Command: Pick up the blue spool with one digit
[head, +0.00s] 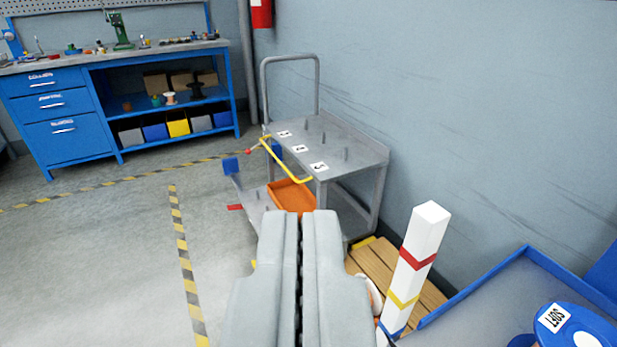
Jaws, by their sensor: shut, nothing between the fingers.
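My gripper (301,216) is shut and empty, reaching up from the bottom middle of the view. A blue spool (590,327) with a white hub is partly in view at the bottom right corner, cut off by the frame edge. Its white label is tilted and seems to carry more than one character, though I cannot read it surely. Another blue rounded piece shows just left of it, mostly cut off. The spool is well to the right of my gripper, apart from it. No blue spool with a clear single digit shows.
A grey cart (348,138) with upright pegs and numbered labels stands ahead, a yellow bar at its side. A banded white post (421,245) and wooden pallet (372,262) are right of my gripper. A blue workbench (112,98) stands back left. The left floor is open.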

